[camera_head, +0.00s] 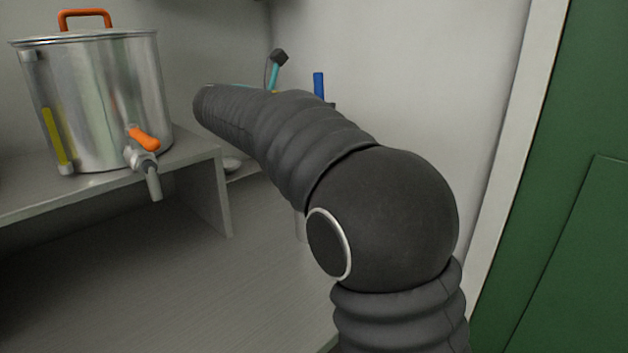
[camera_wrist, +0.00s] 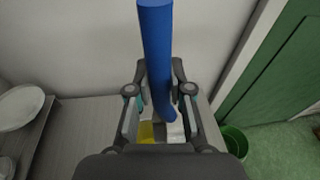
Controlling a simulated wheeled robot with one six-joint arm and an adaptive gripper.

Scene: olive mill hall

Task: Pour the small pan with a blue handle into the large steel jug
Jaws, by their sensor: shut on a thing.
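In the wrist view my gripper (camera_wrist: 160,75) is shut on the blue handle (camera_wrist: 155,40) of the small pan, which runs up between its fingers. The handle's upper part also shows in the head view (camera_head: 318,85), behind my arm. The pan's bowl is mostly hidden by my gripper, and I cannot tell its tilt. A yellow patch and a pale patch show below the fingers in the wrist view; I cannot tell what they belong to. I cannot make out the large steel jug for sure. A pale upright sliver (camera_head: 300,226) shows beside my arm in the head view.
A large steel pot (camera_head: 100,95) with orange handle and tap stands on a raised shelf (camera_head: 190,150) at left. The bench (camera_head: 150,290) below is clear in front. White plates (camera_wrist: 18,108) lie at left in the wrist view. A green bin (camera_wrist: 235,142) stands at right.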

